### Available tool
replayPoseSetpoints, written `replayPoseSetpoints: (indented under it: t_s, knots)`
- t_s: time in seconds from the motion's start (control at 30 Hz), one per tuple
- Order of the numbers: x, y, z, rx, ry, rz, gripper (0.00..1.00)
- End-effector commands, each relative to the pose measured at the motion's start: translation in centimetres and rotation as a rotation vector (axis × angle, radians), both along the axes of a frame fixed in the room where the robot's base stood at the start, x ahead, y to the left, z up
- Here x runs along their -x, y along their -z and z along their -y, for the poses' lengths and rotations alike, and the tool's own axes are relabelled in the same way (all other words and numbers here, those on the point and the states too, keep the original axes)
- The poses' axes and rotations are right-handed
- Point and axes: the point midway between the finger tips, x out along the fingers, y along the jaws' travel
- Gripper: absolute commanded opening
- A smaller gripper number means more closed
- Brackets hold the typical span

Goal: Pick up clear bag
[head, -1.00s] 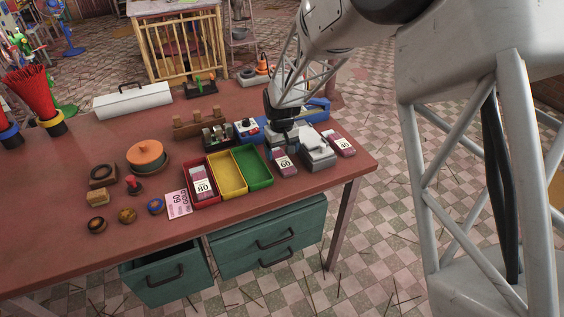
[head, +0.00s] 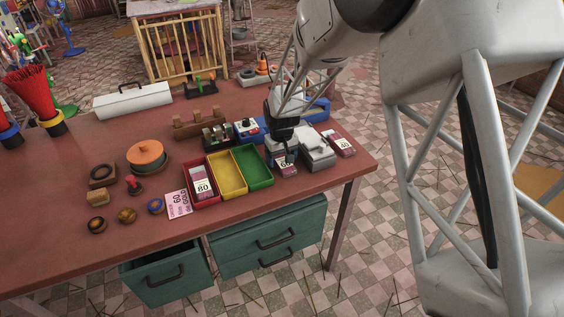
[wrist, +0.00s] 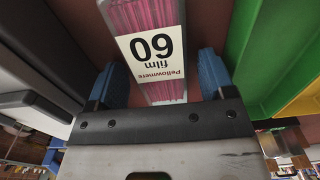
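A clear bag (head: 286,170) of pink sticks lies on the table, right of the green tray. In the wrist view this bag (wrist: 150,45) has a white label reading "60 film" and "Pellowmere". My gripper (head: 284,156) is low over it and hides part of it in the head view. In the wrist view the blue fingertips of my gripper (wrist: 162,80) are spread, one on each side of the bag, with gaps between. A similar bag labelled 80 (head: 202,184) lies in the red tray, and one labelled 40 (head: 342,147) lies at the right.
Red (head: 210,202), yellow (head: 231,193) and green (head: 262,184) trays stand left of the bag. A grey device (head: 316,153) stands close on its right. A pink card (head: 178,204) lies left of the red tray. The table's front is largely clear.

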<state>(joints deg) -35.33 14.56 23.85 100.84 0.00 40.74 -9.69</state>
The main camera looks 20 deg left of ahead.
Motion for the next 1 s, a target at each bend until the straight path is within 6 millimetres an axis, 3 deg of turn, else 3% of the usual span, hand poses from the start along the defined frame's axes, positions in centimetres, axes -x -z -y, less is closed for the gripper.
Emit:
replayPoseSetpoints:
  t_s: [0.03, 0.3, 0.73, 1.0]
  knots:
    - [0.0, 0.0, 0.0, 0.000, 0.000, 0.000, 0.68]
    - [0.0, 0.0, 0.0, 0.000, 0.000, 0.000, 0.31]
    - [0.0, -0.7, 0.0, -0.001, 0.000, 0.001, 0.31]
    - [0.0, -3.5, 0.0, -0.001, 0.000, 0.001, 0.31]
